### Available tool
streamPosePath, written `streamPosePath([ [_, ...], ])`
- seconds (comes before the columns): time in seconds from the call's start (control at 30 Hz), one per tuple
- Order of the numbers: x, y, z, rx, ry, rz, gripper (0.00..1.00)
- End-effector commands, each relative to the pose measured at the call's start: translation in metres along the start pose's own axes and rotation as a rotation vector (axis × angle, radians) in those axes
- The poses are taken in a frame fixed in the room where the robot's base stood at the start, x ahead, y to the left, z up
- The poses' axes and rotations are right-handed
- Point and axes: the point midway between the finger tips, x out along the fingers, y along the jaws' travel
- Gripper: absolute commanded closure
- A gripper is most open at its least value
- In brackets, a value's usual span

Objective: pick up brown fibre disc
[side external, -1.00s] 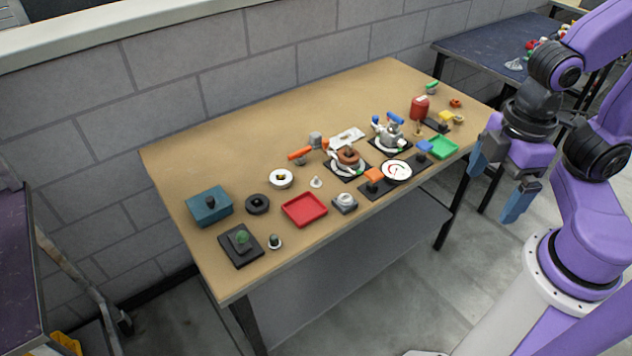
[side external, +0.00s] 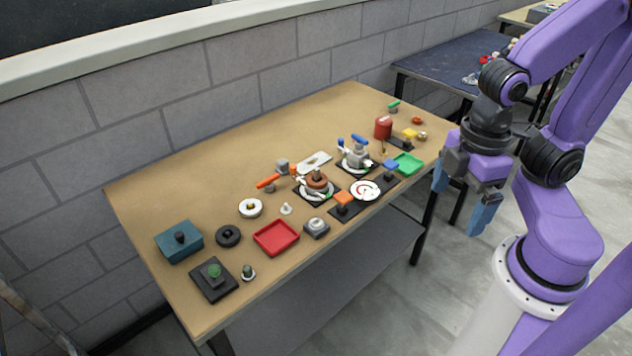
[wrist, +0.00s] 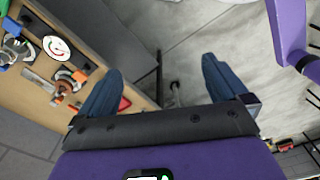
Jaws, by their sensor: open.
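A brown disc (side external: 317,179), which looks like the brown fibre disc, sits on a white round piece over a black square base, near the middle of the table. A small knob stands at its centre. In the wrist view the brown disc (wrist: 64,76) shows small at the left. My gripper (side external: 462,197) is open and empty, off the table's right end and well apart from the disc. In the wrist view its two blue fingers (wrist: 162,72) are spread, with grey floor between them.
A similar stand with a grey, blue-handled fitting (side external: 357,157) is beside the disc, towards my gripper. A white dial (side external: 366,190), orange-topped block (side external: 343,200), orange-handled tool (side external: 268,181) and red tray (side external: 276,238) are around it. The table's back left is bare.

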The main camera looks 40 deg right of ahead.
Motion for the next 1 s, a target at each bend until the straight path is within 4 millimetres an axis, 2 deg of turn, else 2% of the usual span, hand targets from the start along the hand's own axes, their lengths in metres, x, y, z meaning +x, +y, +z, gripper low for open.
streamPosePath([
  [0.03, 0.000, 0.000, 0.000, 0.000, 0.000, 0.000, 0.03],
  [0.07, 0.000, 0.000, 0.000, 0.000, 0.000, 0.000, 0.11],
  [0.37, 0.000, 0.001, -0.001, 0.006, 0.000, 0.001, 0.11],
  [0.47, 0.000, 0.006, -0.008, 0.054, -0.002, 0.010, 0.11],
  [0.67, -0.001, 0.041, -0.047, 0.333, -0.009, 0.064, 0.11],
  [1.0, 0.005, 0.124, -0.119, 0.942, 0.008, 0.185, 0.11],
])
